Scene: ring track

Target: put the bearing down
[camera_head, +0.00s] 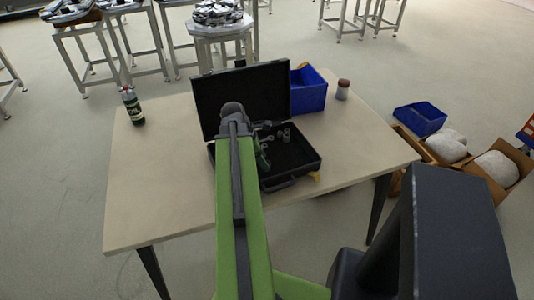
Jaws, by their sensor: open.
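An open black case (293,171) stands on the table, its lid raised at the back. Small grey metal parts (284,135) lie inside, near the hinge side. I cannot tell whether one of them is the bearing. My green and dark arm reaches across the left part of the case and covers some of its inside. My gripper (263,161) shows only in part beside the arm, over the case's inside. It is open, but its fingertips are hard to make out. I see no bearing clearly between its jaws.
A blue bin (309,91) and a brown-lidded jar (343,90) stand behind the case. Boxes with white bags (496,168) stand right of the table.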

